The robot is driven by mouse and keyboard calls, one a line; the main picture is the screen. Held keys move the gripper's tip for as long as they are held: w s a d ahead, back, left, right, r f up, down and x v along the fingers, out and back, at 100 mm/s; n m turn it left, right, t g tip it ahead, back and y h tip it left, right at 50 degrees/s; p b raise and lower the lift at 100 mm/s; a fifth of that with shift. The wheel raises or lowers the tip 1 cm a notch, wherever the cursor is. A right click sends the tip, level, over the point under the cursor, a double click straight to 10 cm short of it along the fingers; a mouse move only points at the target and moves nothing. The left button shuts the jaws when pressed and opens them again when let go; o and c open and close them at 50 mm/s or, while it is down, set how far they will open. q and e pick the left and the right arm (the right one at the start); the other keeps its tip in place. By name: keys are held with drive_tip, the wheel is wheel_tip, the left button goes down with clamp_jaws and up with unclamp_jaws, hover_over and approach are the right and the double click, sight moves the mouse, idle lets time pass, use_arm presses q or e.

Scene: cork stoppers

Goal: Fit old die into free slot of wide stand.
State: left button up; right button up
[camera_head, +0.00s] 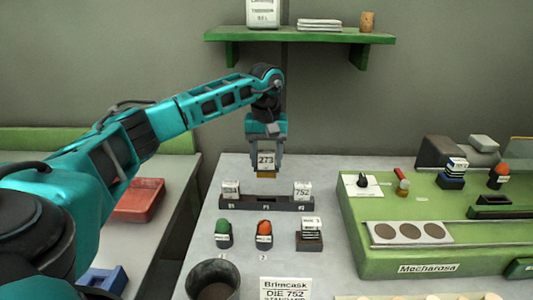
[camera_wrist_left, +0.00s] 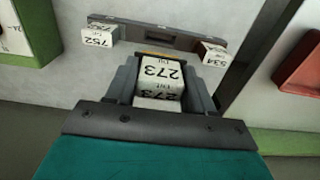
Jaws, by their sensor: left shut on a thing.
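The die marked 273 (camera_head: 266,158) is a white block with a brownish lower edge, held between the fingers of my left gripper (camera_head: 266,163). My left gripper also shows in the left wrist view (camera_wrist_left: 160,88), shut on the die (camera_wrist_left: 162,72). The die hangs above and just behind the middle of the wide dark stand (camera_head: 252,206), apart from it. The stand has a block at its left end (camera_head: 231,189) and a block marked 752 (camera_head: 302,190) at its right end. Its middle slot looks empty. My right gripper is not in view.
In front of the stand are a green stopper (camera_head: 223,229), an orange stopper (camera_head: 264,229) and a small dark holder with a block (camera_head: 309,238). A dark cup (camera_head: 213,281) and a DIE 752 sign (camera_head: 286,288) stand nearer. A green machine (camera_head: 440,262) fills the right.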

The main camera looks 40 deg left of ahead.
sight(266, 169)
use_arm(q)
drive_tip(key=shift+f, duration=0.4)
drive_tip(key=shift+s+f, duration=0.1)
drive_tip(key=shift+f, duration=0.55)
wheel_tip(266, 169, down, 4)
drive_tip(key=b, duration=0.3)
drive_tip(key=shift+f+b, duration=0.15)
drive_tip(key=shift+b, duration=0.2)
idle(0.3)
drive_tip(key=shift+f+b, duration=0.6)
drive_tip(key=shift+f, duration=1)
idle(1.3)
drive_tip(key=o, duration=1.2)
